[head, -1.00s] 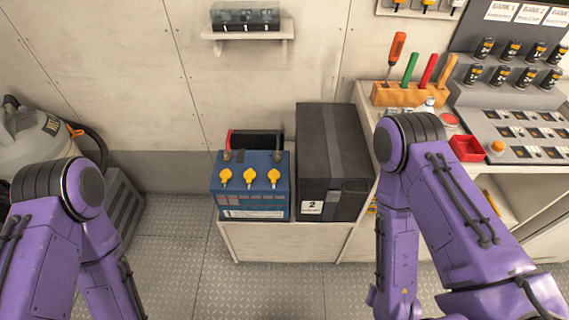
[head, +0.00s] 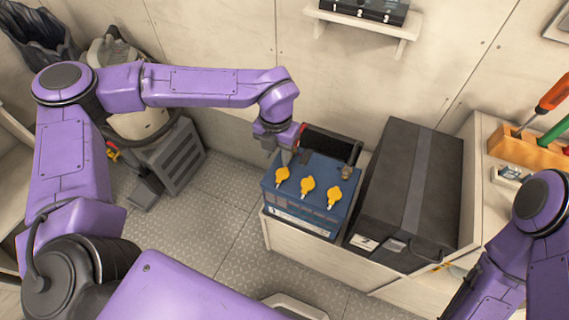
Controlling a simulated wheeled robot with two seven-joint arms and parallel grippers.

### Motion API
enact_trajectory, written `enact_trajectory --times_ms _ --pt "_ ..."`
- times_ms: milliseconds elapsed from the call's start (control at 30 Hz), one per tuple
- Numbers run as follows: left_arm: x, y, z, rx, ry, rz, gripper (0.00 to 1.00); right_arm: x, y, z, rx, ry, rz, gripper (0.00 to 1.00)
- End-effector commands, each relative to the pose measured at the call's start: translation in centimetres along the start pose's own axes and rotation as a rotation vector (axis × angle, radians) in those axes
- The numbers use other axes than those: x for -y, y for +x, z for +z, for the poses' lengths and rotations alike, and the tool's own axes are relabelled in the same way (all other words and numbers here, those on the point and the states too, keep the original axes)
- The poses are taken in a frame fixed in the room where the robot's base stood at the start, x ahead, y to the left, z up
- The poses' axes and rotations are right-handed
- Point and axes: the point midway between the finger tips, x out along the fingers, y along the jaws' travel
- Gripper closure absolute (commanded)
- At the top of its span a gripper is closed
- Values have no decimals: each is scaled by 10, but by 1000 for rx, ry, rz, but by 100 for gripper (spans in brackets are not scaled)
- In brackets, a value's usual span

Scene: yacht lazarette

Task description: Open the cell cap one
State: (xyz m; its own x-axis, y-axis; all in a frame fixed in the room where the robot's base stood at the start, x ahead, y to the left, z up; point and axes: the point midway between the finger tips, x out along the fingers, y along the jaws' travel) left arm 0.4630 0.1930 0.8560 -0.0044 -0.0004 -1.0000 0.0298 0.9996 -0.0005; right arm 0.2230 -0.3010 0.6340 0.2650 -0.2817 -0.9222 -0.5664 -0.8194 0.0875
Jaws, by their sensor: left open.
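A blue battery (head: 300,208) stands on a low white bench in the middle of the head view. Three yellow cell caps sit in a row on its top: a left cap (head: 281,176), a middle cap (head: 307,186) and a right cap (head: 333,197). All three are seated on the battery; I cannot read which is numbered one. My left gripper (head: 284,156) is open, pointing down at the battery's back left corner, just behind the left cap. Its fingertips are small and partly hidden, so I cannot tell whether they touch anything. My right gripper is out of view.
A tall black box (head: 395,190) stands close on the battery's right. A red-ended dark part (head: 330,143) lies behind the battery. A wall shelf (head: 365,22) hangs above. An orange tool holder (head: 520,148) is at the right. The floor in front is clear.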

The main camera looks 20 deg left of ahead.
Motion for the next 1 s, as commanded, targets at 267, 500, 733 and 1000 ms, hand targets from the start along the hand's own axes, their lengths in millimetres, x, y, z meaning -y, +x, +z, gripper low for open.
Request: enact_trajectory --times_ms 267,500,733,1000 --pt "2 54 -1 -9 3 -2 57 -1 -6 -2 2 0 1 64" --pt "1 95 0 -5 4 -1 57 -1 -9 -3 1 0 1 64" --pt "1 103 0 -3 2 -1 57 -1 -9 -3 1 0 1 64" --pt "1 102 0 -1 3 -1 100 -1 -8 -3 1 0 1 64"
